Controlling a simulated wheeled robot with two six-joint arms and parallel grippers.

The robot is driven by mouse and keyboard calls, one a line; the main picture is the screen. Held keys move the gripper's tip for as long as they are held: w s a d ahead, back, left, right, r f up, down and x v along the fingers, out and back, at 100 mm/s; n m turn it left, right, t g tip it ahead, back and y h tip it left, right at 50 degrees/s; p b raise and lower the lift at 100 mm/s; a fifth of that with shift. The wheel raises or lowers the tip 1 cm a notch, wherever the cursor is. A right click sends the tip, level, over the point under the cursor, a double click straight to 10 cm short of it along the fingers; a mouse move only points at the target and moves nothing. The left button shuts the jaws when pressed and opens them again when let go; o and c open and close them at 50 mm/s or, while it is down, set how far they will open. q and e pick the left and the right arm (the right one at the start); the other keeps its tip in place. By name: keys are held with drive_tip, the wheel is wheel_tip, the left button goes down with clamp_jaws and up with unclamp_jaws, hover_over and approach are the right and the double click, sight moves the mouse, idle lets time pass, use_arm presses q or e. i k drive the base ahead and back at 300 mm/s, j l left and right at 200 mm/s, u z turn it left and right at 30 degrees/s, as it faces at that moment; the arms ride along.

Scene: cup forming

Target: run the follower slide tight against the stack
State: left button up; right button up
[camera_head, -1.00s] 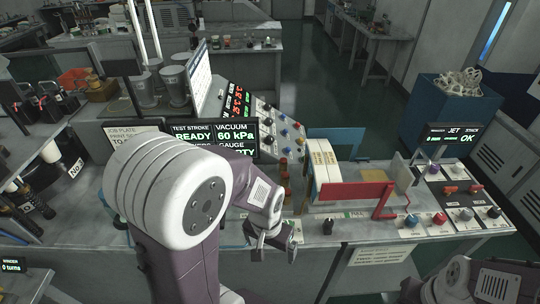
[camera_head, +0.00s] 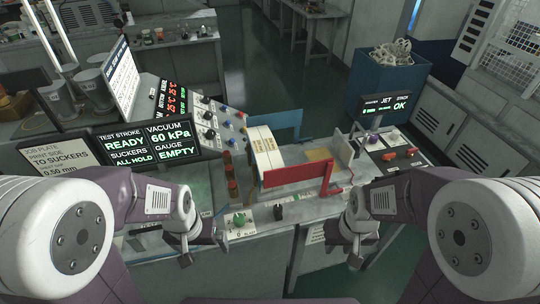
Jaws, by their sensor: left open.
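A stack of cream-white blanks (camera_head: 266,150) stands on edge in a holder on the bench, behind a red plate (camera_head: 297,177). An upright pale plate (camera_head: 343,149), perhaps the follower slide, stands to the right of the stack with a clear gap between them. A red bracket (camera_head: 333,191) sits at the right end of the red plate. My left gripper (camera_head: 203,248) is open and empty in front of the bench, left of the holder. My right gripper (camera_head: 340,249) looks open and empty in front of the bench, below and right of the red bracket.
A green knob (camera_head: 239,219) and a black knob (camera_head: 278,212) sit on the bench's front strip. A sloped control panel (camera_head: 207,120) and a display reading 60 kPa (camera_head: 166,138) stand behind left. A panel of knobs (camera_head: 385,155) lies to the right.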

sight(346, 151)
drive_tip(key=i+l, duration=0.1)
drive_tip(key=l, duration=1.25)
drive_tip(key=i+l, duration=0.15)
drive_tip(key=l, duration=0.55)
